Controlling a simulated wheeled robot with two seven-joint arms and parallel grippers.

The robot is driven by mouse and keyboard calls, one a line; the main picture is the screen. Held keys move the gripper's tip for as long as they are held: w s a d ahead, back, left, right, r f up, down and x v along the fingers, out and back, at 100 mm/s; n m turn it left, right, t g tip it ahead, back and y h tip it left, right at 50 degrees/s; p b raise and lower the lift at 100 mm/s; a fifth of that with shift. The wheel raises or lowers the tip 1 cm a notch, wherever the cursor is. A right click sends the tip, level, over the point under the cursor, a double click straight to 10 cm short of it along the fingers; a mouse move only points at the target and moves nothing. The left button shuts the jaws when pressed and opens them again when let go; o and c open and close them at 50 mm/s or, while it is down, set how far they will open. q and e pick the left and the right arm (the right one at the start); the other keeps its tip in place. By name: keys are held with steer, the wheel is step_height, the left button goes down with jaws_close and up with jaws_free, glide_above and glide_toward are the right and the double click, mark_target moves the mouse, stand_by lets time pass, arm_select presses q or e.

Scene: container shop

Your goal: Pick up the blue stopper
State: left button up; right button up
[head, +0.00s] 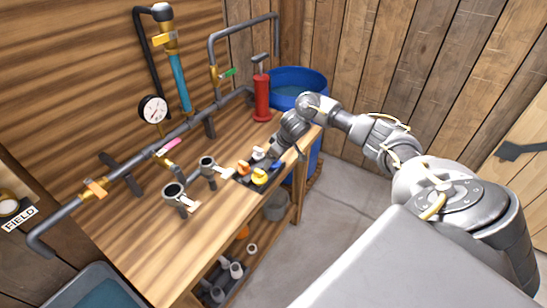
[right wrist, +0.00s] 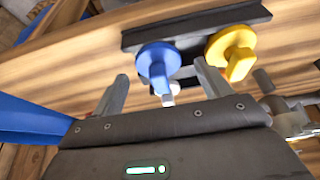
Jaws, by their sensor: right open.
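The blue stopper (right wrist: 157,60) has a round flange and a thick grip. In the right wrist view it sits at a black holder (right wrist: 195,35) on the wooden bench, left of a yellow stopper (right wrist: 232,52). My right gripper (right wrist: 163,85) is open, with one finger on each side of the blue stopper's lower part. I cannot tell whether either finger touches it. In the head view my right arm reaches in from the right, and a bit of the blue stopper (head: 276,165) shows below the gripper, beside the yellow stopper (head: 260,177). My left gripper is not in view.
An orange stopper (head: 243,168) and a white one (head: 258,153) stand close by. A red hand pump (head: 262,95) and blue barrel (head: 300,76) are behind. Pipes and valves line the back; open pipe cups (head: 174,191) stand on the bench (head: 130,235).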

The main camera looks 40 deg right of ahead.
steer(key=shift+x, duration=0.9)
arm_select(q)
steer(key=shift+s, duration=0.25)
arm_select(e)
steer(key=c, duration=1.1)
steer(key=shift+o, duration=0.2)
steer(key=shift+r, duration=0.1)
